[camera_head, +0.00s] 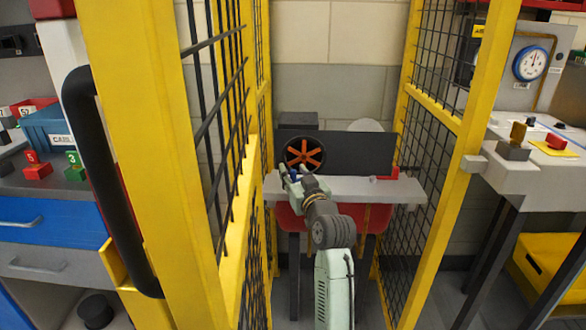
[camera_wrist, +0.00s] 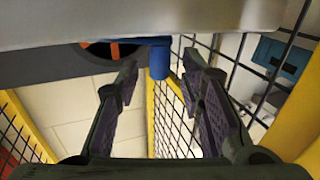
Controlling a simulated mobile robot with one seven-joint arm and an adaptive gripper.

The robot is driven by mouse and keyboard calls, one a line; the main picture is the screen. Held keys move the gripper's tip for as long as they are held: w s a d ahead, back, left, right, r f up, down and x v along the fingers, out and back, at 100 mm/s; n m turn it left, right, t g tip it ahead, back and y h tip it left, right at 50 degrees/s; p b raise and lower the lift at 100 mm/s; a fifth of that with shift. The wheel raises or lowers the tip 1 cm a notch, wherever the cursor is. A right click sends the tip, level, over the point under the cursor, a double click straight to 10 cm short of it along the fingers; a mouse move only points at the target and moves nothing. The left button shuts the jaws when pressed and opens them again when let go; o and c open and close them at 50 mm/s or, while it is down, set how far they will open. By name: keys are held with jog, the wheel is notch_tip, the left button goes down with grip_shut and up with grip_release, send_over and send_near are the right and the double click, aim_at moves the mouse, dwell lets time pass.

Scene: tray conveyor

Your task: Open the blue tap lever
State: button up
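The blue tap lever (camera_wrist: 160,62) shows in the wrist view at the top middle, hanging below the pale bench edge in that picture. In the head view a small blue spot (camera_head: 294,173) shows at the left end of the bench, mostly hidden by my gripper (camera_head: 287,175). In the wrist view my gripper (camera_wrist: 160,98) is open, with its two dark fingers apart. The lever appears in line with the gap between the fingers, beyond the tips. I see no contact, though the exact distance is unclear.
A black wheel with orange spokes (camera_head: 304,154) stands behind the bench (camera_head: 350,188). A red part (camera_head: 388,174) sits at the bench's right. Yellow mesh cage panels (camera_head: 236,140) close in both sides of my arm, with a narrow gap between.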

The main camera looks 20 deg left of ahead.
jog(key=shift+x, duration=0.75)
jog(key=shift+c, duration=0.4)
grip_shut()
